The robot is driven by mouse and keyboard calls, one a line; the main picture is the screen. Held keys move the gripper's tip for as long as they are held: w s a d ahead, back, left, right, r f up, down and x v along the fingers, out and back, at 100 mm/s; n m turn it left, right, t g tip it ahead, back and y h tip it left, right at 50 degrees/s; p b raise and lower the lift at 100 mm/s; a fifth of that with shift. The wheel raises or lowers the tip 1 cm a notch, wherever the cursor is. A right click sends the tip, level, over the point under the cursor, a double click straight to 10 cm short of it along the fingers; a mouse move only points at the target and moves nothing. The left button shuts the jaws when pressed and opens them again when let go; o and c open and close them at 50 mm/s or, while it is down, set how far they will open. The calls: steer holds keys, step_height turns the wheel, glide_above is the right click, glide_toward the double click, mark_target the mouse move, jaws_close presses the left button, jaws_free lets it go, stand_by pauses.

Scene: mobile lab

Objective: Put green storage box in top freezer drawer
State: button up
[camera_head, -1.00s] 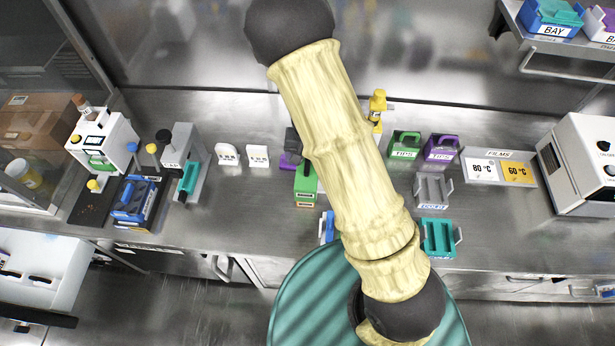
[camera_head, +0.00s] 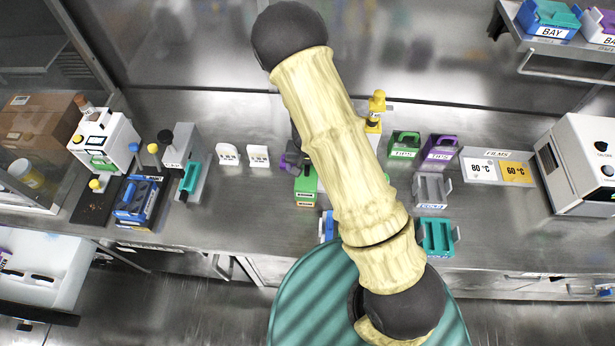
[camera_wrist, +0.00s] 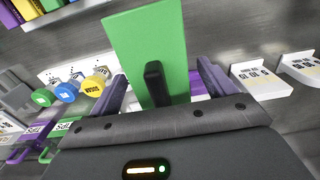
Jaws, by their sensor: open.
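The green storage box (camera_head: 306,188) stands on the steel bench near the middle in the head view, partly hidden by my arm. In the wrist view the green box (camera_wrist: 130,45) shows close up as a tall green face with a dark handle. My gripper (camera_wrist: 160,85) is open, with one purple finger on each side of the box. I cannot tell whether the fingers touch it. In the head view my gripper (camera_head: 290,162) shows only partly, at the box's far left edge.
White label holders (camera_head: 228,155) stand left of the box. A blue rack (camera_head: 137,200) and grey devices are farther left. Green and purple tip boxes (camera_head: 404,145) and a teal rack (camera_head: 437,236) are to the right. A white unit with dark handles (camera_head: 40,272) is at lower left.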

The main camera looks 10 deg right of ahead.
steer(key=c, duration=1.8)
steer(key=shift+o, duration=0.2)
step_height(320, 180, up, 10)
steer(key=shift+r+b, duration=0.1)
steer(key=shift+b, duration=0.2)
